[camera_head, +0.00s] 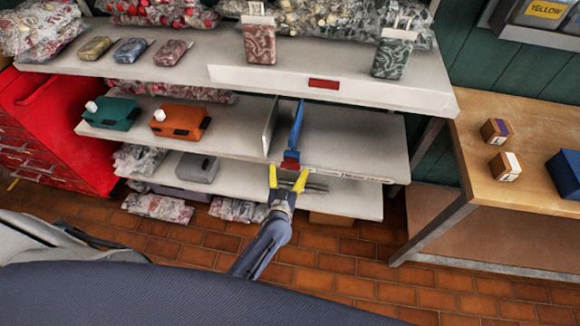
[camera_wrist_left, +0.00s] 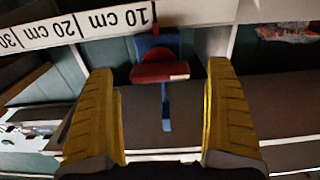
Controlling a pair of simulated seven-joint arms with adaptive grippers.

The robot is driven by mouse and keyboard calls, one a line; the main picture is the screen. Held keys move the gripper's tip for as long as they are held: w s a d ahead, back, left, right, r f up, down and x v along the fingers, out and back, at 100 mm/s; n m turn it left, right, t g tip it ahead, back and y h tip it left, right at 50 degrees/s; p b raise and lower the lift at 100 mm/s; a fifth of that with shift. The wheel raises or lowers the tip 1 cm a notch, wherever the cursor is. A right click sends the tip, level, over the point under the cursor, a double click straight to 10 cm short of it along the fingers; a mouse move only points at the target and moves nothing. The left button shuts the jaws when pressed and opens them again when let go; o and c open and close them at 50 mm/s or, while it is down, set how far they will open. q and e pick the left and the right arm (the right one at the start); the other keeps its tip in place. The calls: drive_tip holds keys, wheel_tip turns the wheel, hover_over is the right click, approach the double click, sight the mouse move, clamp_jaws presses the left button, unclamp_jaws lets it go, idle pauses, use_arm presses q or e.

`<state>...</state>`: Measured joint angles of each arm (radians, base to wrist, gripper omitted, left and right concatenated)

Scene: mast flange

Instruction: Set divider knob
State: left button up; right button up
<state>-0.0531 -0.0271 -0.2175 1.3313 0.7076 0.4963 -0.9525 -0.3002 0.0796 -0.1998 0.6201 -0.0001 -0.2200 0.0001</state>
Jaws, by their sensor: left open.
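The red divider knob (camera_head: 290,161) sits at the front lower end of a blue divider (camera_head: 297,128) on the middle shelf. My left gripper (camera_head: 287,177) has yellow fingers and is open, just in front of the knob. In the left wrist view the red knob (camera_wrist_left: 160,72) lies beyond and between the spread fingertips (camera_wrist_left: 160,85), and no finger touches it visibly. Blue parts of the divider (camera_wrist_left: 154,45) show above and below the knob. A printed scale (camera_wrist_left: 85,24) with 10, 20 and 30 cm marks runs to the left of it. My right gripper is not in view.
A grey upright plate (camera_head: 270,127) stands left of the divider. Teal (camera_head: 111,113) and orange (camera_head: 180,122) boxes are further left on that shelf. The shelf right of the divider (camera_head: 350,138) is bare. A wooden table (camera_head: 500,120) with small boxes stands at the right.

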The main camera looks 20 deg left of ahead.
use_arm(q)
drive_tip(key=shift+w+a, duration=0.1)
drive_tip(key=shift+w, duration=0.95)
drive_tip(key=c, duration=1.7)
drive_tip(key=shift+r, duration=0.1)
drive_tip(key=shift+c, duration=0.8)
drive_tip(key=shift+w, duration=0.1)
clamp_jaws()
drive_tip(key=shift+r, duration=0.15)
